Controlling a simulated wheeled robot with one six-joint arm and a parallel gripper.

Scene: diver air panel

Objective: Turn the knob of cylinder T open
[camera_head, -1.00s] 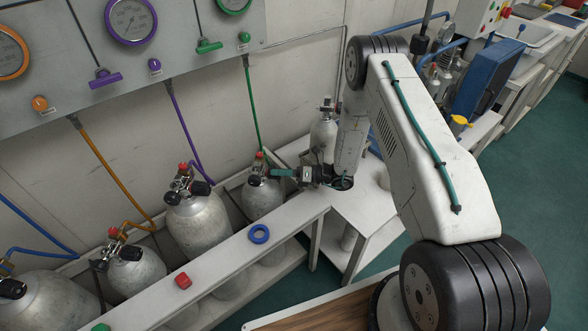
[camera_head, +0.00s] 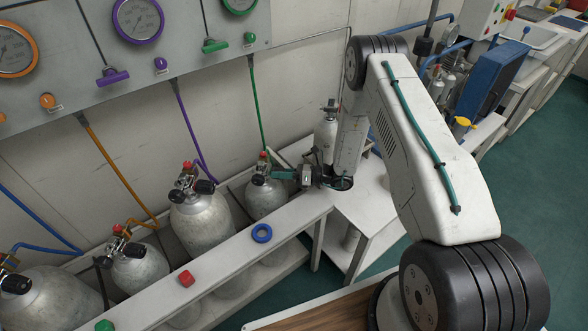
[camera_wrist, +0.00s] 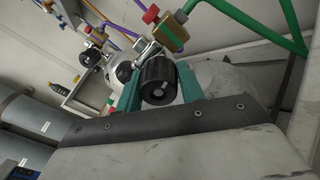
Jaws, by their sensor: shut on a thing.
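My gripper (camera_head: 280,174) reaches in from the right to the valve of a grey cylinder (camera_head: 266,202) below the green hose. In the wrist view, its teal fingers (camera_wrist: 158,84) are shut on a black ribbed knob (camera_wrist: 157,77), one finger on each side. The knob's round end faces the wrist camera. The cylinder's shoulder (camera_wrist: 220,80) shows behind the fingers. In the head view the fingers hide most of the knob. I cannot read a letter T on any cylinder or tell how far the knob is turned.
A larger cylinder (camera_head: 200,222) stands left of the held one, with more farther left. A white rail (camera_head: 215,262) runs in front, carrying a blue ring (camera_head: 261,233) and a red block (camera_head: 186,278). The gauge panel (camera_head: 180,50) is above. Green floor (camera_head: 530,200) is clear at right.

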